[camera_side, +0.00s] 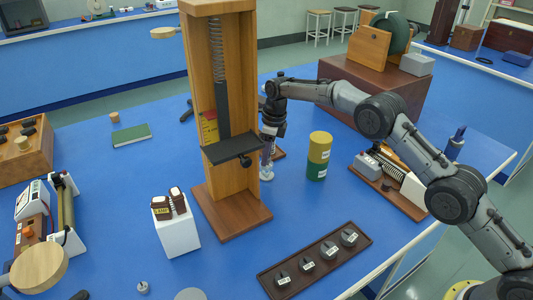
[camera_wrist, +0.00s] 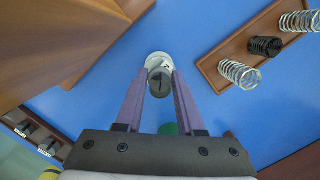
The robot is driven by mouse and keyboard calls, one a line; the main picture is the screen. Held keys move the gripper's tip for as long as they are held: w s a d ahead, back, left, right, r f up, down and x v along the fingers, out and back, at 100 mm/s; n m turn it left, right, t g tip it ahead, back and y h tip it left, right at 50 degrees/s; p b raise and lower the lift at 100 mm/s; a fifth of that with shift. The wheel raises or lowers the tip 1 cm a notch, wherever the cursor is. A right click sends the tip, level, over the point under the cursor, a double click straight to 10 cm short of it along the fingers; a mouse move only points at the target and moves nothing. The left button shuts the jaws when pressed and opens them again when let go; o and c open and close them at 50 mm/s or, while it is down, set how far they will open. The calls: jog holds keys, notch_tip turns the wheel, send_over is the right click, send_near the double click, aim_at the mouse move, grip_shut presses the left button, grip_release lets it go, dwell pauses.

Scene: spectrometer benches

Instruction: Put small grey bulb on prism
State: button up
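My gripper (camera_side: 268,148) points straight down behind the wooden spring stand (camera_side: 233,205). In the wrist view my gripper (camera_wrist: 160,85) has a finger on each side of a small grey round-topped piece (camera_wrist: 160,82). A whitish round part (camera_wrist: 158,60) shows just beyond it. A pale round base (camera_side: 267,173) shows below the fingers in the side view. I cannot tell whether the fingers touch the grey piece, or whether it is the bulb. Another small grey piece (camera_side: 143,288) stands at the front left. No prism can be clearly identified; a white block (camera_side: 177,233) carries brown labelled items.
A yellow and green cylinder stack (camera_side: 318,155) stands right of my gripper. A tray (camera_side: 262,280) with several dark weights lies in front.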

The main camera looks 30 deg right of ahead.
jog(key=o, duration=0.4)
jog(key=shift+c, duration=0.2)
notch_tip(320, 180, up, 12)
jog(key=s+d, duration=0.1)
jog(key=shift+s+d, duration=0.15)
jog(key=shift+r, duration=0.1)
